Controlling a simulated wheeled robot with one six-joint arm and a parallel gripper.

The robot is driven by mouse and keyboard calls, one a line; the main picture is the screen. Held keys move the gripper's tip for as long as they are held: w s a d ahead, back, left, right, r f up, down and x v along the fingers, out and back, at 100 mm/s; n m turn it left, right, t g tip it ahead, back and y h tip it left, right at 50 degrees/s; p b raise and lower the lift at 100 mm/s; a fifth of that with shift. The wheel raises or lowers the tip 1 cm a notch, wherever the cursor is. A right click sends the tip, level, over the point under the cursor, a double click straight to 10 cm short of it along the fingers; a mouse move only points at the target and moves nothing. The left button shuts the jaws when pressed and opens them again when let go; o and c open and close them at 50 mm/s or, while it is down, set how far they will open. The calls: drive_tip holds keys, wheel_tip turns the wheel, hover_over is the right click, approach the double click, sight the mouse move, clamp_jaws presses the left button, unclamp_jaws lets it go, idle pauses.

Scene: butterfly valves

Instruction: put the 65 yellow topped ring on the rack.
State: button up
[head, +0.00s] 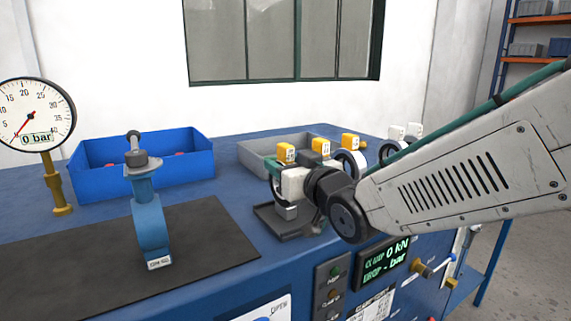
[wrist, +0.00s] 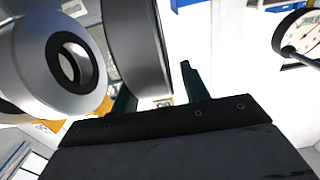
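Several yellow-topped rings stand in a row near the right end of the bench. The left yellow top (head: 285,153) shows just above my gripper (head: 275,172), the middle one (head: 320,146) and right one (head: 350,141) stand behind. Their size marks are too small to read. In the wrist view my gripper's fingers (wrist: 158,92) are apart, with a gap beside the right finger. A dark-banded ring (wrist: 135,45) is close above the left finger and partly covers it. A grey ring with a black bore (wrist: 65,65) is at left. My arm hides much of the rack.
A blue bin (head: 190,160) and a grey bin (head: 260,155) stand at the back. A blue valve (head: 148,225) stands on a dark mat (head: 60,270). A pressure gauge (head: 35,115) is at left. White-topped pieces (head: 405,131) stand behind my arm.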

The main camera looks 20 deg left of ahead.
drive_tip(key=shift+r, duration=0.2)
drive_tip(key=v, duration=1.2)
